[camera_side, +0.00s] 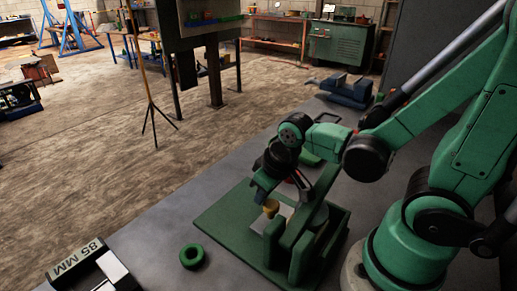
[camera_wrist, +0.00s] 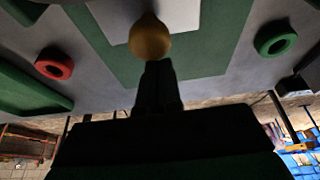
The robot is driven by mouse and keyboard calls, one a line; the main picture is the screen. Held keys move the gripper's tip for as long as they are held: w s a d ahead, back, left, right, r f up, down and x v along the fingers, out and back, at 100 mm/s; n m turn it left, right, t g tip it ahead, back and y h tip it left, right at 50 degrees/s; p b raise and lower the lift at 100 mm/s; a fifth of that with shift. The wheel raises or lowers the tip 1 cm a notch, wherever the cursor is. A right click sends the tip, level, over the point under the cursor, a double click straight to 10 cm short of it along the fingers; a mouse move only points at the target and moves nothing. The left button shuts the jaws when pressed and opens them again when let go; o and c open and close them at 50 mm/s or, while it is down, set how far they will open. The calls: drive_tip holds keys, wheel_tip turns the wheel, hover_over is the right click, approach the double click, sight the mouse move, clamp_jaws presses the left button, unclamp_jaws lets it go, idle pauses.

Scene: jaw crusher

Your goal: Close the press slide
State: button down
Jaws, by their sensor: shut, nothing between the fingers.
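The press stands on a green base plate (camera_side: 225,222) on the grey bench, with green upright walls (camera_side: 300,255) at its right. In the wrist view the round knob (camera_wrist: 150,38) sits just beyond the fingertips, over the pale slide strip (camera_wrist: 178,14). My gripper (camera_side: 262,194) is shut and empty, pointing down right beside the knob. In the wrist view its dark fingers (camera_wrist: 157,68) overlap the knob's lower edge; I cannot tell whether they touch. The arm partly hides the slide.
A green ring (camera_side: 192,256) lies on the bench in front of the base plate. A box marked "85 MM" (camera_side: 90,265) stands at the lower left. A red ring (camera_wrist: 54,64) shows in the wrist view. A blue-grey vise (camera_side: 347,90) is farther back.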

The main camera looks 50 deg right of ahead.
drive_tip(key=shift+s, duration=0.3)
